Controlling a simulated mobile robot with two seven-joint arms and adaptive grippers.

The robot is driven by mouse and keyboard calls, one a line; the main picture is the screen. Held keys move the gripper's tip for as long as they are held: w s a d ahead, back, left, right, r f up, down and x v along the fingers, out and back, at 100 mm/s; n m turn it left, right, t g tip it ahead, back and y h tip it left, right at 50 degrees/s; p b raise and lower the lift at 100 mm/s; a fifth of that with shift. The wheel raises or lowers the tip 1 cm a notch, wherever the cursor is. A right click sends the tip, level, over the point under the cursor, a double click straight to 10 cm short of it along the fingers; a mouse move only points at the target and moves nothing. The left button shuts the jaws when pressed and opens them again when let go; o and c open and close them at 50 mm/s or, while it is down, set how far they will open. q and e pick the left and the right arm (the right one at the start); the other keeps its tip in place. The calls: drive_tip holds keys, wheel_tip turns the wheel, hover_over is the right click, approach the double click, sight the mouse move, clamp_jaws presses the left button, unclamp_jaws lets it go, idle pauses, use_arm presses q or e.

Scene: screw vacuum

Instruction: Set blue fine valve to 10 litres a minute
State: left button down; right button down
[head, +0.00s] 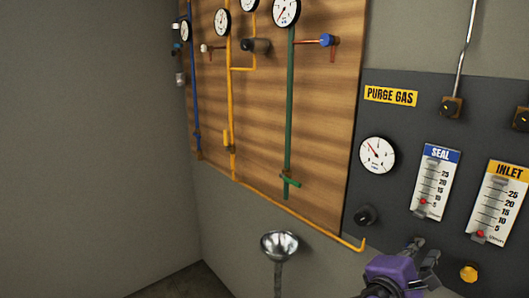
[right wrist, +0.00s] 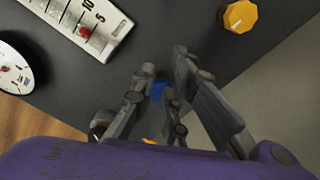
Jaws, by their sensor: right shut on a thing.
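My right gripper (head: 424,252) is at the lower part of the grey panel, below the SEAL flow meter (head: 436,182). In the right wrist view its fingers (right wrist: 160,88) are shut around the blue fine valve (right wrist: 158,91), of which only a small blue patch shows between them. In the head view the gripper hides this valve. The SEAL meter has a blue label and a white scale; its red float (head: 423,201) sits low, near the 5 mark. The float also shows in the right wrist view (right wrist: 85,32). My left gripper is not in view.
The INLET meter (head: 498,203) stands to the right, with a yellow knob (head: 468,273) below it. A black knob (head: 366,215) and a round gauge (head: 378,154) are to the left. A wooden board (head: 260,110) carries pipes; a metal funnel (head: 279,244) stands below.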

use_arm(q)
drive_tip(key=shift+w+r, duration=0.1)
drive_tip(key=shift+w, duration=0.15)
use_arm(e)
drive_tip(key=shift+d+r, duration=0.2)
drive_tip(key=shift+r, duration=0.9)
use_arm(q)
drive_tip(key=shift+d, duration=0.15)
use_arm(e)
drive_tip(key=s+a, duration=0.1)
drive_tip(key=a, duration=0.1)
drive_tip(key=s+a+f, duration=0.1)
drive_tip(key=s+a, duration=0.1)
drive_tip(key=shift+s+f, duration=0.2)
drive_tip(key=shift+s, duration=0.05)
drive_tip(key=shift+a, duration=0.1)
